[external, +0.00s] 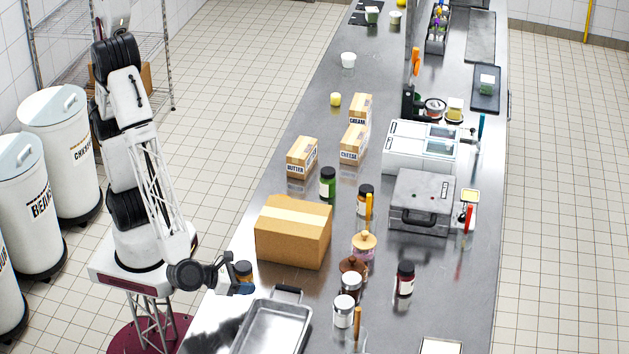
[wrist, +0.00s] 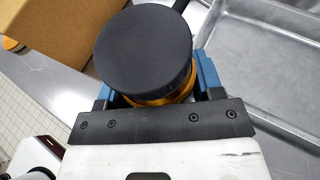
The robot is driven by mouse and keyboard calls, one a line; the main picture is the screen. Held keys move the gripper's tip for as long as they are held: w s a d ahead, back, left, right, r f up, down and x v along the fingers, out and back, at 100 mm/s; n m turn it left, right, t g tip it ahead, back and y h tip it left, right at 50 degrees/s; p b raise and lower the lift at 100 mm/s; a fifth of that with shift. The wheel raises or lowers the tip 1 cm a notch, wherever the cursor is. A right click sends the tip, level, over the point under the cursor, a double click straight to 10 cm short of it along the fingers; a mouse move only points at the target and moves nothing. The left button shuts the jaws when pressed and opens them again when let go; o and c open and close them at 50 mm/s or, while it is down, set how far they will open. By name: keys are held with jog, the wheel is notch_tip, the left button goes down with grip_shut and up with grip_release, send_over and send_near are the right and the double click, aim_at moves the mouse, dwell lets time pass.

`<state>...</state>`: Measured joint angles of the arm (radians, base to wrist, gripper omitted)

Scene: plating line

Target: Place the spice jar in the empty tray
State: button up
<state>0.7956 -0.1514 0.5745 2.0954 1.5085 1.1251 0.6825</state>
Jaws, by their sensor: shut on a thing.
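My gripper (external: 238,288) is shut on the spice jar (external: 243,270), which has a dark lid and an amber body. In the wrist view the round black lid of the jar (wrist: 145,52) fills the space between the blue fingers of my gripper (wrist: 155,95). The empty tray (external: 272,328) is a bare metal pan with a dark handle, at the front of the counter. It lies just right of my gripper and also shows at the right in the wrist view (wrist: 240,85). The jar is beside the tray, not over it. Its height above the counter is hard to tell.
A large cardboard box (external: 292,232) stands right behind my gripper. Glass jars (external: 344,310) stand to the right of the tray. A second orange-labelled jar (external: 365,200), a green jar (external: 328,183) and small cartons (external: 302,157) stand farther back.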

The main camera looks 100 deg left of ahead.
jog(key=w+d, duration=0.2)
jog(key=w, duration=0.2)
jog(key=w+d+f, duration=0.1)
jog(key=w+d, duration=0.2)
jog(key=w, duration=0.2)
jog(key=w+d, duration=0.2)
jog(key=w, duration=0.3)
jog(key=shift+d+f, duration=0.25)
jog(key=shift+d, duration=0.1)
jog(key=shift+f, duration=1.75)
jog(key=shift+f, duration=0.1)
jog(key=o, duration=1.1)
jog(key=shift+o, duration=0.2)
